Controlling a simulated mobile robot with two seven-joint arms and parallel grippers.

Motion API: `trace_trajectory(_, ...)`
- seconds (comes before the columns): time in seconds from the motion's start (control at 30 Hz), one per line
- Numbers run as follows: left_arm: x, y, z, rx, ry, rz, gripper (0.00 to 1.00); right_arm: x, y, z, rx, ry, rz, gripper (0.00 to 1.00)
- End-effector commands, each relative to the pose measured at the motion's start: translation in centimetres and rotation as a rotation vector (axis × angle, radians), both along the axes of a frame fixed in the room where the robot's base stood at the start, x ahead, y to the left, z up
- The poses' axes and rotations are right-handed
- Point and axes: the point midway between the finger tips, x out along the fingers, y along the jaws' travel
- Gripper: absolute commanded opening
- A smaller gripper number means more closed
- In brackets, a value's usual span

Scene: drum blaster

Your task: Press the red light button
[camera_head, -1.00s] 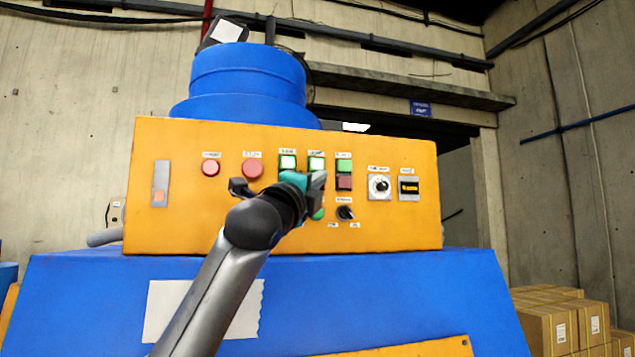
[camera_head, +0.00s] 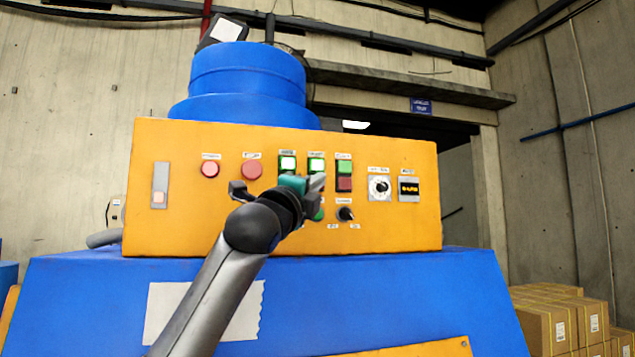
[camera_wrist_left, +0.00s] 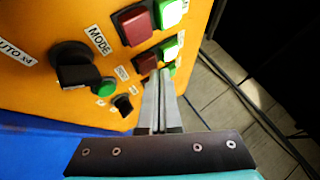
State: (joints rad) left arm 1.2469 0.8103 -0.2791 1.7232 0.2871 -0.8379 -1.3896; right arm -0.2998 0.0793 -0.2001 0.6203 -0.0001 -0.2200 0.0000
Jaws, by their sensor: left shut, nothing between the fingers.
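The orange control panel (camera_head: 230,225) faces me in the head view. A dark red square button (camera_head: 344,184) sits under a lit green square (camera_head: 344,166). Round red buttons (camera_head: 210,168) and (camera_head: 252,168) are further left. My left gripper (camera_head: 318,184) is shut and empty, in front of the panel just left of the dark red square, hiding what lies below two lit green squares. In the left wrist view its closed fingers (camera_wrist_left: 157,78) point at a dark red button (camera_wrist_left: 147,62), close to it; contact cannot be told. Another red button (camera_wrist_left: 135,24) is beyond. My right gripper is out of view.
A black mode knob (camera_wrist_left: 75,65) and a round green button (camera_wrist_left: 104,87) are beside the fingers. Cardboard boxes (camera_head: 560,318) stand at lower right.

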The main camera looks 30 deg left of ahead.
Motion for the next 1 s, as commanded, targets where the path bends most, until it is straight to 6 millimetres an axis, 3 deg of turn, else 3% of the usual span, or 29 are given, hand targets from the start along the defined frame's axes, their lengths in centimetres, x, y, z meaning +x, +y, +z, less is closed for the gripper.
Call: trace_trajectory(1.0, 0.66, 0.78, -0.01, -0.002, 0.0, 0.001, 0.0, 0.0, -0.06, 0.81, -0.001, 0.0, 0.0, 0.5)
